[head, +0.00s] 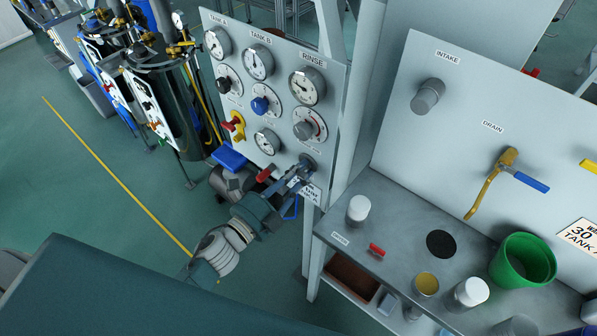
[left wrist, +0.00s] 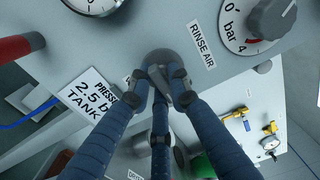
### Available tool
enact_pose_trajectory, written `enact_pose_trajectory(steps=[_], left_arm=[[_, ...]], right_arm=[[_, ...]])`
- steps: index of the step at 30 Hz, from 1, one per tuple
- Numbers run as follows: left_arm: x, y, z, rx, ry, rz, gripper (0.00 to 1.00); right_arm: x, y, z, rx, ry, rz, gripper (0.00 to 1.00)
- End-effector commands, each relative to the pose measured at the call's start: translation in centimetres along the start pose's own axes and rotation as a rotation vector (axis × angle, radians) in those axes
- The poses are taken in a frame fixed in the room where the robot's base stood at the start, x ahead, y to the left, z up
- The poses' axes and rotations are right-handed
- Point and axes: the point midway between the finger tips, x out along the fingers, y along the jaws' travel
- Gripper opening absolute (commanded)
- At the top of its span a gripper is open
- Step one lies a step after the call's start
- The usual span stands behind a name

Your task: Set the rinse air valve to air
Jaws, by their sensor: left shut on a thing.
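The rinse air valve (head: 307,161) is a small grey knob at the lower right of the gauge panel (head: 285,140). In the left wrist view its dark round body (left wrist: 165,62) shows beside the RINSE AIR label (left wrist: 201,44). My left gripper (head: 298,174) reaches up to it from below left. In the left wrist view the fingers (left wrist: 162,84) are closed on the knob from both sides. The fingers hide most of the knob, and I cannot tell which setting it points to. My right gripper is in neither view.
A red handle (head: 266,173) sits just left of the valve. A printed pressure card (left wrist: 92,98) hangs below it. To the right, a bench (head: 385,215) carries a green bucket (head: 524,261), jars and a white bottle (head: 358,209). Floor at left is open.

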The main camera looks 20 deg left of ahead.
Motion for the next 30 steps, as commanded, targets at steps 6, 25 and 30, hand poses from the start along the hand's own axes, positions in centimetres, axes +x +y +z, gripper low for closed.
enact_pose_trajectory(steps=[6, 25, 30], left_arm=[[-0.1, 0.5, -0.1, 0.000, 0.000, 0.010, 0.34], [-4.8, 0.4, -0.1, -0.004, -0.001, 0.009, 0.35], [-8.4, 0.3, -0.1, -0.003, -0.002, 0.009, 0.35]], right_arm=[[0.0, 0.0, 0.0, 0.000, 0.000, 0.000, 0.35], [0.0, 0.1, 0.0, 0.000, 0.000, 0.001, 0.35], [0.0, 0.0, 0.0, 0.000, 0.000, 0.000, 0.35]])
